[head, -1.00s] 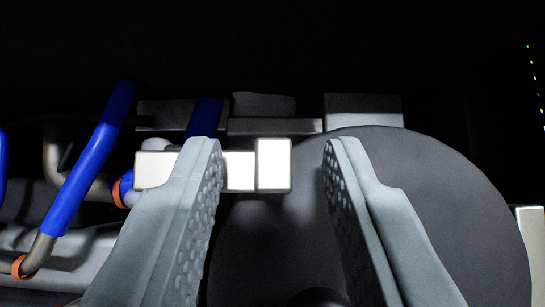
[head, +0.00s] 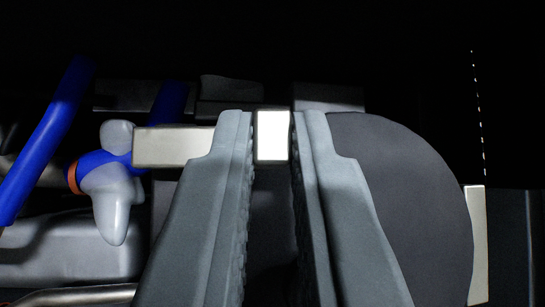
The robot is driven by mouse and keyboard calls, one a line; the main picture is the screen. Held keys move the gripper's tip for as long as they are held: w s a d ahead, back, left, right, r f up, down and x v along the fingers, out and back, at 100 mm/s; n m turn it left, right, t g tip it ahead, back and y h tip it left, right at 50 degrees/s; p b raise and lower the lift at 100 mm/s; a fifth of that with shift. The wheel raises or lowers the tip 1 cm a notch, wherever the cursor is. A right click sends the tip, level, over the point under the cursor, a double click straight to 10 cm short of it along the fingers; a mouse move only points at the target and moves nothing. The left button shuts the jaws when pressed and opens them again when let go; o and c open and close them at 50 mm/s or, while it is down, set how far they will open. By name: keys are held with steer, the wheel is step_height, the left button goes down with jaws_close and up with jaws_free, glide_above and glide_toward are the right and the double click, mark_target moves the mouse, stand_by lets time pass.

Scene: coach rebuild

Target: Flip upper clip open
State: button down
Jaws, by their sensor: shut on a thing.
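The clip shows as a pale metal bar (head: 174,147) running left to right, with a bright white upright block (head: 272,136) at its right end. I take this to be the upper clip; its hinge is not clear. My gripper (head: 272,140) is shut on the white block, one grey finger on each side of it near the fingertips. The left finger hides the stretch between the bar and the block.
A large dark grey disc (head: 410,190) stands just right and behind my right finger. Blue hoses (head: 45,140) and a pale winged knob (head: 113,190) sit to the left. A pale upright strip (head: 477,245) is at far right. The upper area is dark.

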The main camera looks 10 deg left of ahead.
steer(key=s+a+m+g+h, duration=0.1)
steer(key=a+m+g+h, duration=0.3)
steer(key=m+g+h, duration=0.5)
steer(key=s+a+m+g+h, duration=0.2)
steer(key=m+g+h, duration=0.7)
steer(key=h, duration=1.3)
steer(key=shift+a+g, duration=1.25)
steer(key=shift+g, duration=0.75)
steer(key=c, duration=1.5)
jaws_free()
steer(key=shift+a, duration=0.1)
steer(key=v, duration=1.7)
steer(key=shift+w+f, duration=0.15)
steer(key=shift+f, duration=0.15)
